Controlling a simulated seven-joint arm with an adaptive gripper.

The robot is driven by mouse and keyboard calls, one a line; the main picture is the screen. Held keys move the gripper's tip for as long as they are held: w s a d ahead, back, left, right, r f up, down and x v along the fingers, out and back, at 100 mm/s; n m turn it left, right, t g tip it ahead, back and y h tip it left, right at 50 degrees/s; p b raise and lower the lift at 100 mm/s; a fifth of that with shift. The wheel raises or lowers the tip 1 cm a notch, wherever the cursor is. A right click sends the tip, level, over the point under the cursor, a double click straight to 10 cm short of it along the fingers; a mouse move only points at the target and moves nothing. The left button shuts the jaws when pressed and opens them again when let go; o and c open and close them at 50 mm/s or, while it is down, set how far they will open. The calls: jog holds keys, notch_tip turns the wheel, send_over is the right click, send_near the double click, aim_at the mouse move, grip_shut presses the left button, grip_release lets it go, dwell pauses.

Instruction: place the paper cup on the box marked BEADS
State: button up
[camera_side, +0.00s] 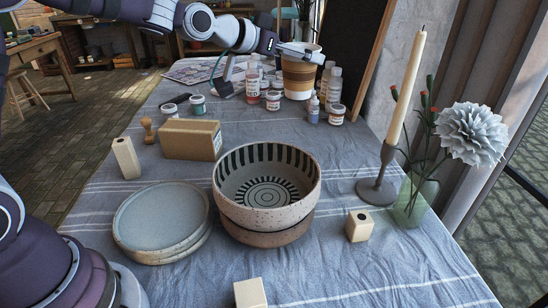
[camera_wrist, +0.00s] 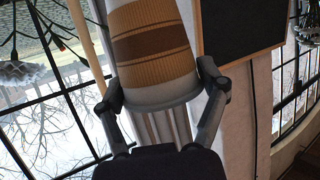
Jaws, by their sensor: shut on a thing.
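The paper cup (camera_side: 299,76) is white with a tan and brown banded sleeve. It is upright among paint jars and bottles at the back right of the table. My gripper (camera_side: 296,52) is shut on it, reaching in from the left. In the wrist view, the two fingers (camera_wrist: 163,88) lie on either side of the cup (camera_wrist: 152,48). I cannot tell whether the cup's base touches the table. A brown cardboard box (camera_side: 188,139) lies left of the middle of the table, with a bare top. Its marking is too small to read.
Paint jars and bottles (camera_side: 335,88) crowd around the cup. A striped bowl (camera_side: 266,222), stacked plates (camera_side: 150,225), and a tall candle (camera_side: 407,85) in a holder stand nearer the front. A wooden stamp (camera_side: 147,129) and a pale block (camera_side: 125,158) are left of the box.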

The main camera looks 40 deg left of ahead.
jog(key=s+a+n+y, duration=0.2)
jog(key=a+n+y, duration=0.35)
jog(key=a, duration=1.25)
jog(key=n+g+y, duration=0.1)
jog(key=n+y, duration=0.2)
jog(key=y, duration=0.1)
send_over(189, 126)
notch_tip(189, 126, down, 13)
jog(key=shift+a+r, duration=0.1)
jog(key=o, duration=0.7)
jog(key=shift+f, duration=0.2)
jog(key=shift+o, duration=0.4)
